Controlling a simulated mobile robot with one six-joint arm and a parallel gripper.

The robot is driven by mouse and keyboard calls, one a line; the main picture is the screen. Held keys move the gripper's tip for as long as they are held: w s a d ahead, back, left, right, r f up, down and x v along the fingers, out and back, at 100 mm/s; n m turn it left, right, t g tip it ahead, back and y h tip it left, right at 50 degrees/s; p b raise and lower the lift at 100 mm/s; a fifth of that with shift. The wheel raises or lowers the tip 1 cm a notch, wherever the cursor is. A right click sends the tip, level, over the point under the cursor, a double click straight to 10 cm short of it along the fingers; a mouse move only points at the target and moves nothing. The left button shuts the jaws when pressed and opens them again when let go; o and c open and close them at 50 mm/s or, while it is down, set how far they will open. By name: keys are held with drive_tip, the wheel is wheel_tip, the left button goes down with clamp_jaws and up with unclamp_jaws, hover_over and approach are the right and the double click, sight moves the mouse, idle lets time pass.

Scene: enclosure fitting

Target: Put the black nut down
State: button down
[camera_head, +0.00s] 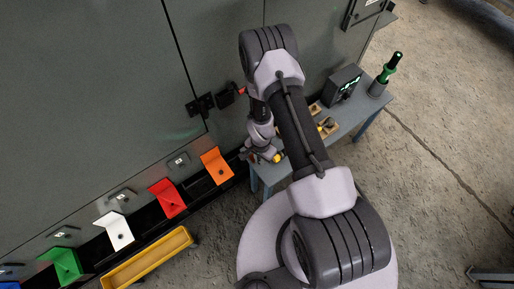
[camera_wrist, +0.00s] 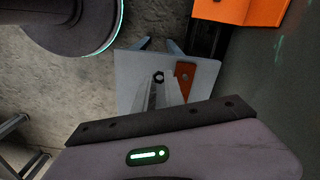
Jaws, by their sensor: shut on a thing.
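The black nut (camera_wrist: 158,76) shows in the wrist view at the tips of my gripper (camera_wrist: 160,84). My gripper is shut on it. Behind the nut is the pale grey top of the small table (camera_wrist: 130,66); I cannot tell how high above it the nut is. A reddish-brown piece with a dark hole (camera_wrist: 184,76) lies on the tabletop just right of the nut.
On the table stand a dark box with a green display (camera_head: 342,85), a green and black tool (camera_head: 388,72) and small wooden blocks (camera_head: 326,125). Orange (camera_head: 216,166), red (camera_head: 167,198), white (camera_head: 115,231) and green (camera_head: 63,265) holders line the cabinet (camera_head: 90,90), above a yellow tray (camera_head: 148,260).

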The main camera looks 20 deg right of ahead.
drive_tip(key=s+r+p, duration=0.1)
drive_tip(key=s+p, duration=0.1)
drive_tip(key=s, duration=0.9)
drive_tip(key=w+r+n, duration=0.6)
drive_tip(key=w+r, duration=0.7)
drive_tip(key=r, duration=0.5)
wheel_tip(320, 180, up, 16)
drive_tip(key=n, duration=0.4)
drive_tip(key=shift+w+a+r+b, duration=0.2)
drive_tip(key=shift+w+b, duration=0.15)
drive_tip(key=shift+b, duration=0.05)
wheel_tip(320, 180, down, 18)
drive_tip(key=s+m, duration=0.2)
drive_tip(key=m, duration=0.2)
drive_tip(key=s+f+m, duration=0.3)
drive_tip(key=s+f, duration=0.2)
drive_tip(key=f, duration=0.3)
drive_tip(key=s+f+m+p, duration=0.1)
drive_tip(key=s+f+m, duration=0.2)
drive_tip(key=s+f, duration=0.3)
wheel_tip(320, 180, down, 2)
drive_tip(key=shift+f, duration=0.2)
